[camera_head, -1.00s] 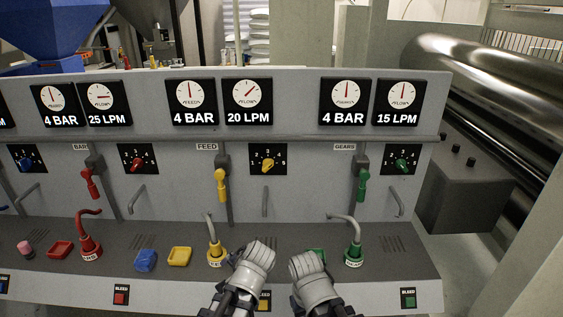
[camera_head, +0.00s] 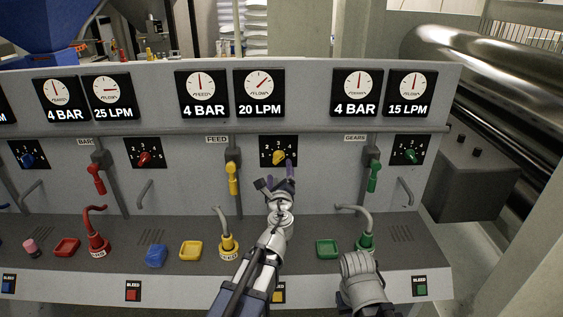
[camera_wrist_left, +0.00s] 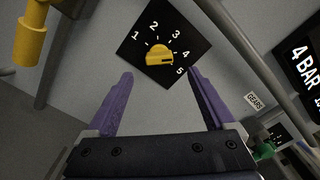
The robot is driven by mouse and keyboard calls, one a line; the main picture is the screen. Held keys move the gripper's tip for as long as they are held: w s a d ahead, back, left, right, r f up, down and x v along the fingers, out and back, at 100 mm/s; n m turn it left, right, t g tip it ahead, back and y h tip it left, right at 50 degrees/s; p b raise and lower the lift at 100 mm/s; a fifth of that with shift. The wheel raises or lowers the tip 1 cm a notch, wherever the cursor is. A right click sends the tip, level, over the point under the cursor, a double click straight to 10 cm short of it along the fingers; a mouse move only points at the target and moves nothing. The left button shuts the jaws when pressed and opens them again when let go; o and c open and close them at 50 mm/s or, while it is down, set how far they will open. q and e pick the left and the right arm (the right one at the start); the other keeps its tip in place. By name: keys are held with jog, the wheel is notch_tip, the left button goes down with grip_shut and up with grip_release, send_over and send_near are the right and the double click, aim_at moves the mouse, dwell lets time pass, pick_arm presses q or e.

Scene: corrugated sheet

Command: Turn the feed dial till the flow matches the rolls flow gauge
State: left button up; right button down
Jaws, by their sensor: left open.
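The yellow feed dial (camera_head: 279,157) sits on a black plate numbered 1 to 5 on the grey panel. It also shows in the left wrist view (camera_wrist_left: 159,55), with its dark mark towards the 4 and 5 side. My left gripper (camera_head: 277,182) is open just below the dial. Its purple fingers are apart with nothing between them, and the dial is beyond the tips. The feed flow gauge (camera_head: 259,93) above reads 20 LPM. No gauge labelled rolls is readable; a cut-off gauge shows at the left edge. Of my right arm (camera_head: 362,283) only a grey link shows, its fingers hidden.
The yellow feed lever (camera_head: 233,178) stands left of the dial, and the red dial (camera_head: 144,159) and green dial (camera_head: 411,156) are further out. A rail runs above the dials.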

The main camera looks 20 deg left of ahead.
aim_at(279, 160)
pick_arm(q)
jog(key=x, duration=0.7)
jog(key=shift+w+a, duration=0.1)
jog(key=shift+w, duration=0.1)
jog(key=shift+c, duration=0.2)
jog(key=c, duration=1.3)
